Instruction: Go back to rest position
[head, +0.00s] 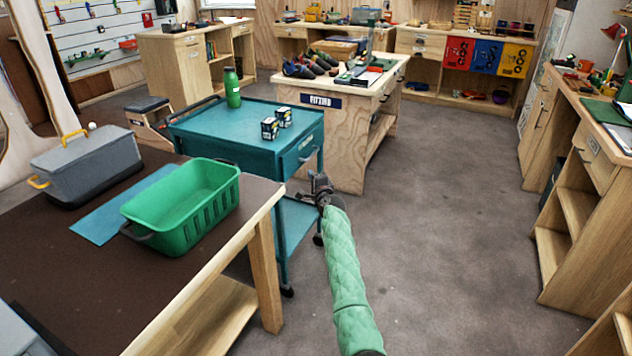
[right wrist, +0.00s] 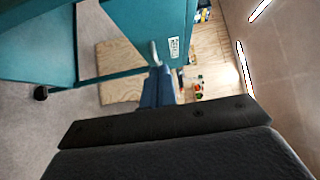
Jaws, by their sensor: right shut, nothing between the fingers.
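My right gripper (head: 321,184) is at the end of my green-sleeved right arm, in the middle of the head view. It is shut with nothing between its fingers. It stands beside the right front corner of the teal cart (head: 256,139), close to the cart's drawer handle; I cannot tell whether it touches the cart. The right wrist view shows the cart's underside and side (right wrist: 132,38) close by. My left gripper does not show in either view.
A brown-topped table (head: 60,247) at the left holds a green basket (head: 189,232) and a grey bin (head: 88,168). A green bottle (head: 232,88) and two small boxes stand on the cart. A wooden workbench (head: 342,130) stands behind. Floor (head: 445,220) at the right is clear.

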